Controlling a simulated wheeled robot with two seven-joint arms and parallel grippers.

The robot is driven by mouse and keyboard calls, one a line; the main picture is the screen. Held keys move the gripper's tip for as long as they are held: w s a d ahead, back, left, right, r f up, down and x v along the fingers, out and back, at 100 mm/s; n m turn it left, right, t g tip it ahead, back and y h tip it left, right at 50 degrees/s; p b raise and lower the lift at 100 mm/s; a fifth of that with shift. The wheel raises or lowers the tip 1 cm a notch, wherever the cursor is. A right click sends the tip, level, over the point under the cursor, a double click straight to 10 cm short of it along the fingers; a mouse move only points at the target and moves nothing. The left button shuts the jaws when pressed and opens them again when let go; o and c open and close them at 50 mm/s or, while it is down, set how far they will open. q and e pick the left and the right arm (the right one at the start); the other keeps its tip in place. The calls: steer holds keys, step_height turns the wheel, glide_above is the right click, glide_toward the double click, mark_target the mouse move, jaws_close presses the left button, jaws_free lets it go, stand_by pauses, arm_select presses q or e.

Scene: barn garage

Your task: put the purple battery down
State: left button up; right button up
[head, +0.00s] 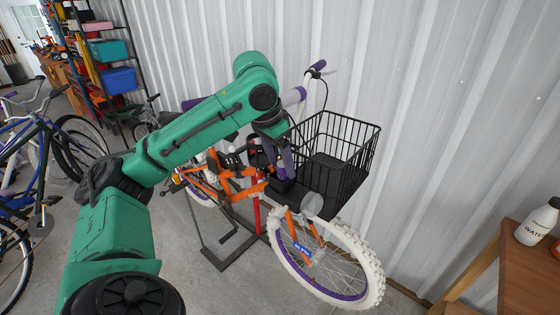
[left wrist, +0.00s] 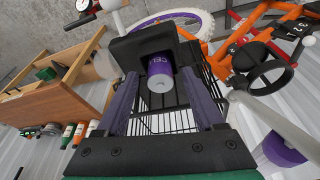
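The purple battery (left wrist: 160,68) shows in the left wrist view with its pale end towards the camera. It sits between the ends of the purple fingers of my left gripper (left wrist: 160,78), with black parts close against its sides. In the head view, my left gripper (head: 282,168) points down beside the black wire basket, over the orange bicycle (head: 228,183). The battery is hidden or too small to make out there. My right gripper is not in view.
The black wire basket (head: 350,180) is mounted at the bicycle's front, close to the corrugated wall (head: 450,90). A purple handlebar grip (head: 318,65) rises behind it. A wooden table (head: 530,275) with a white bottle (head: 537,222) stands at right. More bicycles stand at left.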

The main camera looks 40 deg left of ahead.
arm_select(q)
steer(key=shift+r, duration=0.15)
steer(key=p+v, duration=0.5)
steer(key=v, duration=0.7)
steer(key=shift+w, duration=0.15)
